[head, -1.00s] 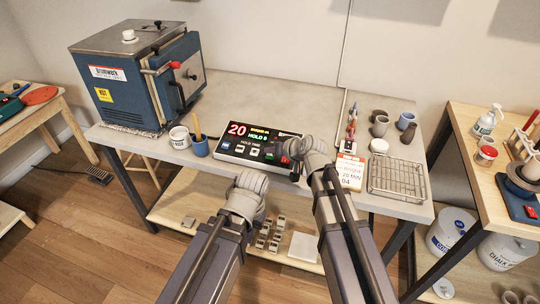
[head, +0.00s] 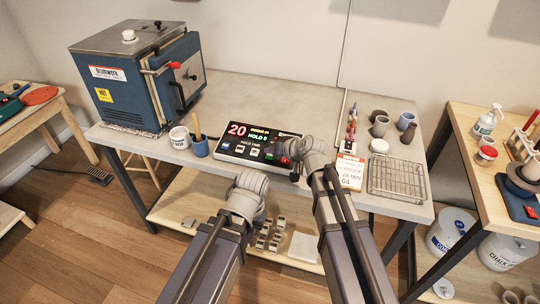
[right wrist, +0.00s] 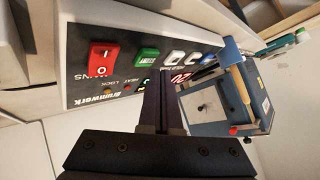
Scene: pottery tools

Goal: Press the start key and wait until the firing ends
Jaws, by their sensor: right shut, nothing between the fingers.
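The controller box (head: 228,151) lies on the bench, with a red "20" and lines of text lit on its display (head: 250,132). In the right wrist view, its face shows a red rocker switch (right wrist: 102,57), a green key (right wrist: 147,56) and white keys (right wrist: 174,58). My right gripper (right wrist: 163,78) is shut and empty, its tips close to the panel near the green key. I cannot tell whether they touch. In the head view, my right wrist hides part of the panel. My left arm ends low in front of the bench; its fingers are hidden. The blue kiln (head: 135,90) stands at left, door shut.
A white mug (head: 179,138) and a blue cup (head: 200,149) stand left of the controller. At right are a card (head: 349,172), a wire rack (head: 398,180) and small pots (head: 380,126). The bench behind the controller is clear.

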